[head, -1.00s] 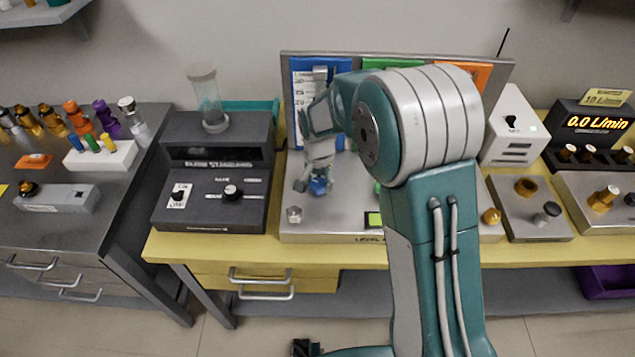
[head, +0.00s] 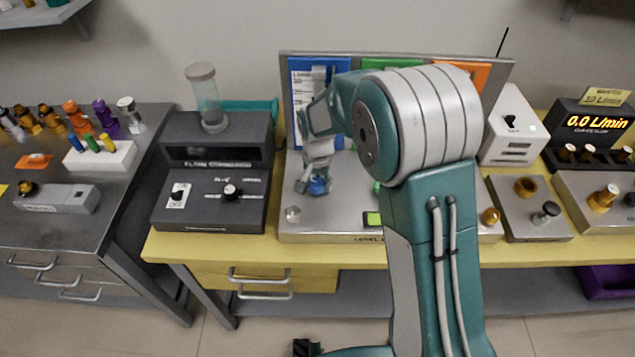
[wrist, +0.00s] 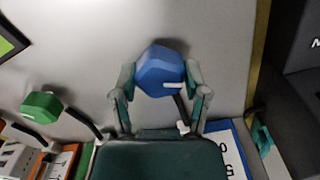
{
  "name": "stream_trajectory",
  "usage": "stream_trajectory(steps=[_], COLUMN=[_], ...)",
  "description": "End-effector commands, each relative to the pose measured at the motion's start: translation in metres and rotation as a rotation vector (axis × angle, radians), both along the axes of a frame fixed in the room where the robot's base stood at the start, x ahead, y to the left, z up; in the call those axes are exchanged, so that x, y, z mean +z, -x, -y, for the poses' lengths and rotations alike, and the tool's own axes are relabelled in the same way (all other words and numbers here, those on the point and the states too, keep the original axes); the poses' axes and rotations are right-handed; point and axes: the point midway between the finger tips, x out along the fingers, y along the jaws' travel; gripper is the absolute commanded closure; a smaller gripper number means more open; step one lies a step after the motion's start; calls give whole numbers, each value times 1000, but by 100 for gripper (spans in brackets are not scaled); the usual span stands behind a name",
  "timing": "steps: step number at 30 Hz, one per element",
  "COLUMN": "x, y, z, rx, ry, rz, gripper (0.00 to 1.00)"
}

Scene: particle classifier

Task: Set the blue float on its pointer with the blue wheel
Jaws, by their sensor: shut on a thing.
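The blue wheel (wrist: 160,72) is a faceted blue knob on the grey panel base. In the wrist view my gripper (wrist: 160,90) has its two fingers on either side of it, closed on it. In the head view my gripper (head: 310,185) points down at the blue wheel (head: 319,186), which shows partly below the fingers. The blue scale panel (head: 303,75) stands upright behind, with a white scale strip. My arm hides part of it. The blue float and its pointer cannot be made out clearly. A corner of the blue scale shows in the wrist view (wrist: 228,150).
A green wheel (wrist: 42,105) sits beside the blue one. Green (head: 392,63) and orange (head: 480,73) panels stand partly behind my arm. A dark device with a glass cylinder (head: 207,98) stands to the left. A small clear knob (head: 293,214) is near the base's front left.

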Motion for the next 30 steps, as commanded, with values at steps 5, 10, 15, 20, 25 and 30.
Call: stream_trajectory(steps=[5,10,15,20,25,30], x=[-1,-1,-1,-1,-1,-1], y=[0,0,0,0,0,0], z=[-1,-1,-1,-1,-1,-1], rx=[22,42,66,90,119,151], ry=[-1,0,0,0,0,0], rz=[-2,-1,-1,-1,-1,-1], gripper=[88,88,88,88,88,88])
